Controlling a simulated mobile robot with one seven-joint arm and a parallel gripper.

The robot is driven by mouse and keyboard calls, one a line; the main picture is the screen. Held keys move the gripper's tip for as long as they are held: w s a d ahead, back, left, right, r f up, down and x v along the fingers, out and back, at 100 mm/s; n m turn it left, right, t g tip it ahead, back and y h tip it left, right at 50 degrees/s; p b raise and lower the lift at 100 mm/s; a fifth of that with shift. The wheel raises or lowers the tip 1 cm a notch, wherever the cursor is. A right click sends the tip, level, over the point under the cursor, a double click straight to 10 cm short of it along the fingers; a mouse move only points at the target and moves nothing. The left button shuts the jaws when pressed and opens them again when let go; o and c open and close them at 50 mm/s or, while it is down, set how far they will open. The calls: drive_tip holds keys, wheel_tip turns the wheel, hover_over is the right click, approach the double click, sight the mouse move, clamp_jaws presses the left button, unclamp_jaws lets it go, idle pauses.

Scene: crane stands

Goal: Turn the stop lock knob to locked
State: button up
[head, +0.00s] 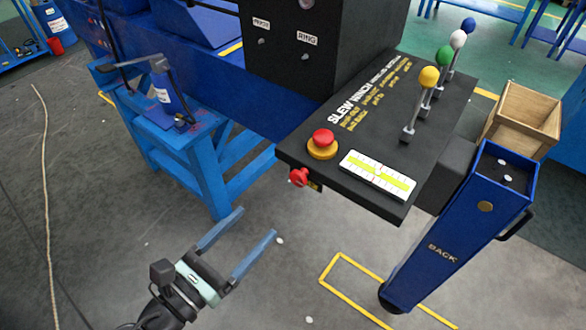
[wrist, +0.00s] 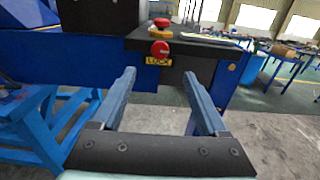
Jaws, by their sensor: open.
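The stop lock knob is a small red knob (head: 299,177) on the front side of the black control panel (head: 375,200), below the red mushroom button (head: 323,137) on its yellow base. In the wrist view the red knob (wrist: 160,48) sits above a yellow label reading LOCK (wrist: 159,61). The knob's exact turn position is too small to tell. My gripper (head: 255,233) is open and empty, with blue fingers, below and to the left of the knob, apart from it. In the wrist view the knob shows ahead, between and beyond the fingertips (wrist: 158,75).
Levers with yellow (head: 429,77), green, white and blue balls stand on the panel beside a level gauge (head: 377,174). A blue post marked BACK (head: 450,230) and a wooden box (head: 523,115) are at right. A blue trestle (head: 205,165) stands at left. Floor around my gripper is clear.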

sight(296, 181)
drive_tip(key=p+x, duration=0.2)
drive_tip(key=x, duration=1)
drive_tip(key=shift+w+d+p, duration=0.15)
drive_tip(key=shift+w+p, duration=0.1)
drive_tip(key=shift+p, duration=0.1)
clamp_jaws()
